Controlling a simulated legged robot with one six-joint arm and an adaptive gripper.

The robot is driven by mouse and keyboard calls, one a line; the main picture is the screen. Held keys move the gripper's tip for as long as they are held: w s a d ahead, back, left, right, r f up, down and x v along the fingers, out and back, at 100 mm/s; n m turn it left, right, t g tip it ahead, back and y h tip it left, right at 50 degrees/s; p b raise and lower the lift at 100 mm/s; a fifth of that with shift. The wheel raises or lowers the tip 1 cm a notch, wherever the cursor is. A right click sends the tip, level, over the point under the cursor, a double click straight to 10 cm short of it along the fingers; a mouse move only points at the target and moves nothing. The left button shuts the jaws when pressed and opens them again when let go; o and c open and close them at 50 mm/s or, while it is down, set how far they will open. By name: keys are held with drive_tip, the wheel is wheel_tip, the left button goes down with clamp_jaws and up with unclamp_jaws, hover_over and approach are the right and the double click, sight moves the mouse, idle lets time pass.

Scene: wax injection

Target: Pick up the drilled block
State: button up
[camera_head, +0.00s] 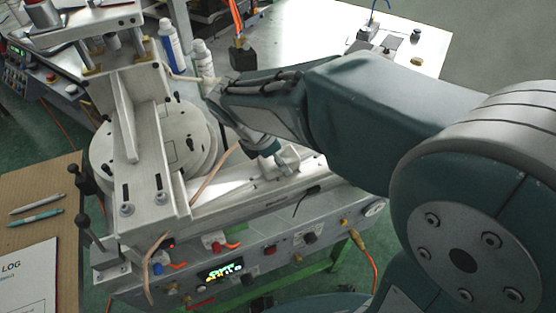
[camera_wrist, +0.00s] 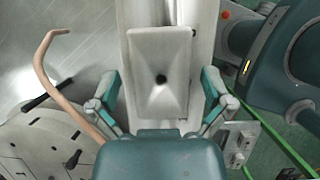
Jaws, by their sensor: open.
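The drilled block (camera_wrist: 160,55) is a pale rectangular piece with sloped faces and a dark round hole near its middle. In the wrist view it lies on a pale machine rail, straight ahead of my gripper (camera_wrist: 160,88). My gripper is open, with one teal-and-grey finger on each side of the block and visible gaps between. Nothing is held. In the head view my gripper (camera_head: 264,148) is low over the machine's front rail, partly hidden by my arm. A small pale piece (camera_head: 287,158) just right of it there appears to be the block.
A round pale turntable (camera_head: 190,128) stands left of the rail. A curved tan strip (camera_wrist: 50,72) lies close to the left finger. The control panel (camera_head: 215,270) has knobs and hoses. Two bottles (camera_head: 170,45) stand behind. A desk with pens (camera_head: 35,218) is at left.

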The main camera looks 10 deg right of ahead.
drive_tip(key=shift+d+f, duration=0.1)
drive_tip(key=shift+c, duration=0.3)
drive_tip(key=c, duration=1.2)
drive_tip(key=shift+c, duration=0.2)
